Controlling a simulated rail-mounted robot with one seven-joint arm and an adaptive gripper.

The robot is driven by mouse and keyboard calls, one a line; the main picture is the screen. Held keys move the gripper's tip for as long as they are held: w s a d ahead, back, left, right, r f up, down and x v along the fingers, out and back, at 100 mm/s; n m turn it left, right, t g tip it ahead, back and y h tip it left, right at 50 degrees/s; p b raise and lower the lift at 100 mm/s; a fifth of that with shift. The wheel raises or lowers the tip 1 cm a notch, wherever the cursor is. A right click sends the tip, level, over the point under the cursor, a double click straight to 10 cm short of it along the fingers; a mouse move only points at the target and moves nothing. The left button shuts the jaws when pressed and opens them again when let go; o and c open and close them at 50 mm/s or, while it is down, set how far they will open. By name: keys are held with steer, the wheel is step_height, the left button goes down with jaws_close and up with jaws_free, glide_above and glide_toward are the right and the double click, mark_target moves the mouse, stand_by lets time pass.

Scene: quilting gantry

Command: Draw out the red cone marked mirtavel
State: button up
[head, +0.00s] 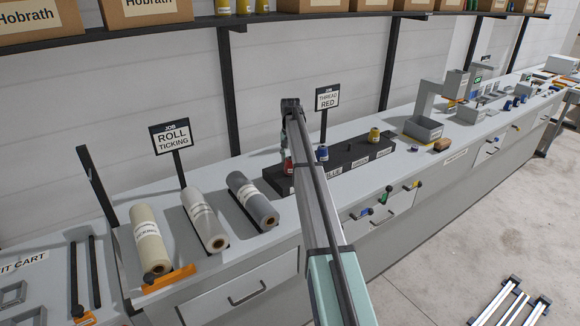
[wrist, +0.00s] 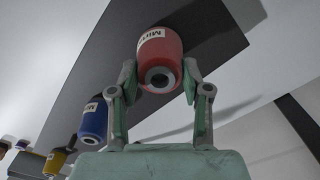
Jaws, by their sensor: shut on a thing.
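The red cone (wrist: 158,48) sits between the two fingers of my gripper (wrist: 159,74) in the wrist view. Its pale label shows letters starting "Mirt"; the rest is turned out of sight. My gripper is shut on its sides, and the cone's end with a dark hole faces the camera. In the head view the red cone (head: 288,168) is partly hidden by my arm, at the left part of the black thread rack (head: 352,163). I cannot tell whether its base touches the rack.
A blue cone (head: 321,153) stands close on the right of my gripper, and a yellow cone (head: 374,135) stands farther along the rack. A sign reading "THREAD RED" (head: 327,98) rises behind. Fabric rolls (head: 252,200) lie to the left. A shelf (head: 300,16) with boxes hangs above.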

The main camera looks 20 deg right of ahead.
steer(key=shift+r, duration=0.1)
steer(key=shift+r+p, duration=1.15)
steer(key=shift+r, duration=1.5)
steer(key=shift+r, duration=0.1)
